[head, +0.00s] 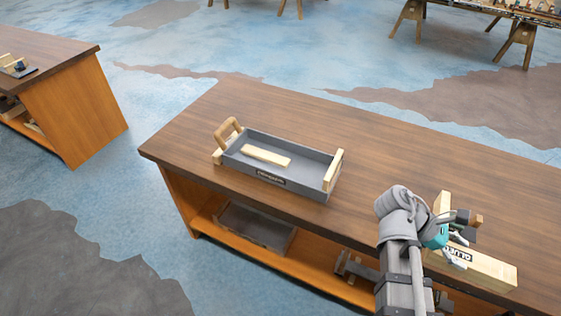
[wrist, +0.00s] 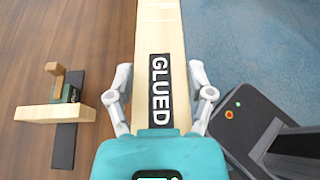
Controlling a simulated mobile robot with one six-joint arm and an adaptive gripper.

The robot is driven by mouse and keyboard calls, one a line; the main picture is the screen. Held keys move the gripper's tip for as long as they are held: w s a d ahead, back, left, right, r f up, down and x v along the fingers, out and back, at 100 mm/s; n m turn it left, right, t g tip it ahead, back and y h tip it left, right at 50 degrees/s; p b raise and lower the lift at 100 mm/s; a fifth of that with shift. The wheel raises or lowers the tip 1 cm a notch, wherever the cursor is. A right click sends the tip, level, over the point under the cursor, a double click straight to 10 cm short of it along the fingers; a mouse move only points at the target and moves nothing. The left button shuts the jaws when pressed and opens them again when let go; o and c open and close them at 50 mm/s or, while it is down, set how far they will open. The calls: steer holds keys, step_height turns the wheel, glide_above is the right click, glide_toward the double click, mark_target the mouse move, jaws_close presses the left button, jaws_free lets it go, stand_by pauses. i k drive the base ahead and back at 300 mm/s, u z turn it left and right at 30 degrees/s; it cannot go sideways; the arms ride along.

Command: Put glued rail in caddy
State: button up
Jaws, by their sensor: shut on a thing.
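The glued rail (head: 495,270) is a pale wooden bar with a black GLUED label, at the lower right in the head view. It runs up the middle of the wrist view (wrist: 160,25). My gripper (wrist: 161,80) is shut on it, one finger on each side of the label; in the head view my gripper (head: 447,247) is at the rail's left part. I cannot tell whether the rail touches the bench. The caddy (head: 312,178), a grey tray with wooden ends, stands on the bench left of my gripper. A pale wooden strip (head: 266,156) lies inside it.
The brown bench (head: 390,160) is clear between caddy and gripper. A wooden piece with a black strip (wrist: 62,147) lies beside the rail. A grey tray (head: 255,228) sits on the shelf below. Another bench (head: 70,100) stands at the left.

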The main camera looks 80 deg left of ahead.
mark_target(258, 165)
steer(key=z, duration=1.4)
steer(key=k, duration=2.45)
